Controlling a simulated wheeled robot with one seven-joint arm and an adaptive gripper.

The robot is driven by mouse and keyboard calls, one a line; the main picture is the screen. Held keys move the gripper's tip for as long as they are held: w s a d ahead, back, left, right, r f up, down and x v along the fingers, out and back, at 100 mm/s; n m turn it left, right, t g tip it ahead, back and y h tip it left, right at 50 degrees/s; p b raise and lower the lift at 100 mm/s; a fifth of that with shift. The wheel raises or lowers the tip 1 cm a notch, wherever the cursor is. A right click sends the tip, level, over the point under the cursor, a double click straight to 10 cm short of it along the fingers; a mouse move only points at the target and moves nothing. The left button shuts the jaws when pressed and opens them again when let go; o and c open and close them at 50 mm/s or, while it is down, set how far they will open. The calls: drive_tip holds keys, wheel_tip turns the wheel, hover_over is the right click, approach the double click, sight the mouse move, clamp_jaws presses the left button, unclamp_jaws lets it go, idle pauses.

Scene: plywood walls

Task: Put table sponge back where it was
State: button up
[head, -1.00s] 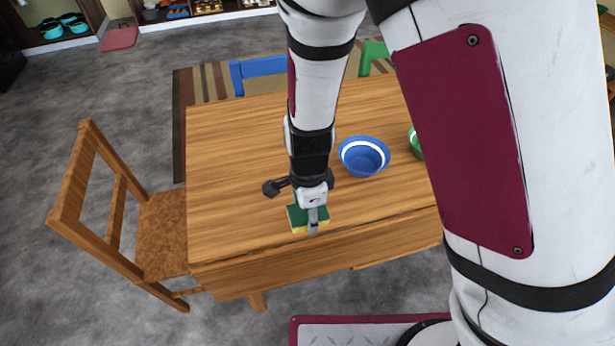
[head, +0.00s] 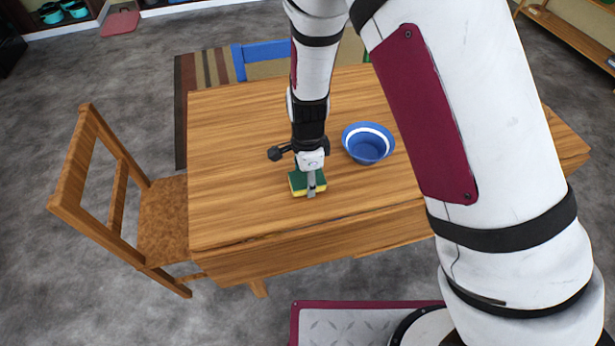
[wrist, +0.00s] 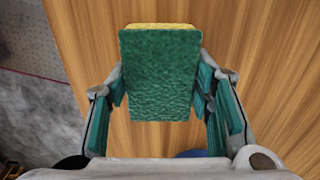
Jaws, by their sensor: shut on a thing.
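The table sponge (head: 298,183) is green on one broad face and yellow on the other. My gripper (head: 311,187) is shut on it, over the wooden table (head: 225,160) near its front edge. In the wrist view the sponge (wrist: 160,75) sits between the two finger pads, green face toward the camera, with a yellow strip at its far edge. I cannot tell whether the sponge touches the tabletop or hangs just above it.
A blue bowl with a white band (head: 368,146) stands on the table to the right of my gripper. A wooden chair (head: 120,205) is at the table's left, and a blue chair (head: 262,56) is behind it. The left part of the tabletop is clear.

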drive_tip(key=shift+f, duration=0.15)
drive_tip(key=o, duration=1.1)
